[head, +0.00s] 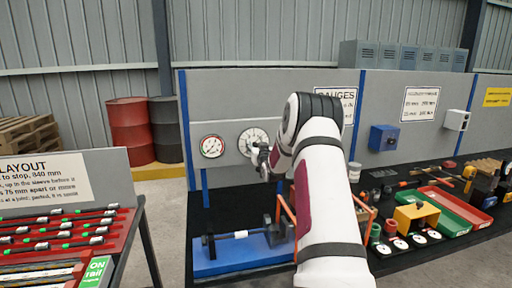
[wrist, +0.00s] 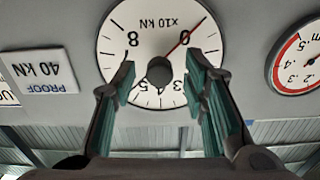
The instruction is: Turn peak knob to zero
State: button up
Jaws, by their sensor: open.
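The large white dial gauge (wrist: 118,42), marked x10 kN, is on the grey panel and appears upside down in the wrist view. It also shows in the head view (head: 247,132), partly behind my gripper. The dark round peak knob (wrist: 160,72) is at its centre. A red needle (wrist: 186,40) runs from the knob to the upper right, close beside the 0 numeral. My gripper (wrist: 161,80) is open, with one green-padded finger on each side of the knob; I cannot tell whether they touch it. My gripper (head: 262,158) is in front of the gauge in the head view.
A smaller red-marked gauge (wrist: 300,62) is beside the large one, also in the head view (head: 212,146). A PROOF 40 kN label (wrist: 40,70) is on the other side. Below, a blue fixture (head: 240,252) with a bar stands on the dark bench.

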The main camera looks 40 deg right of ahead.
jog(key=shift+w+d, duration=0.1)
jog(key=shift+w, duration=0.05)
grip_shut()
dwell(0.4)
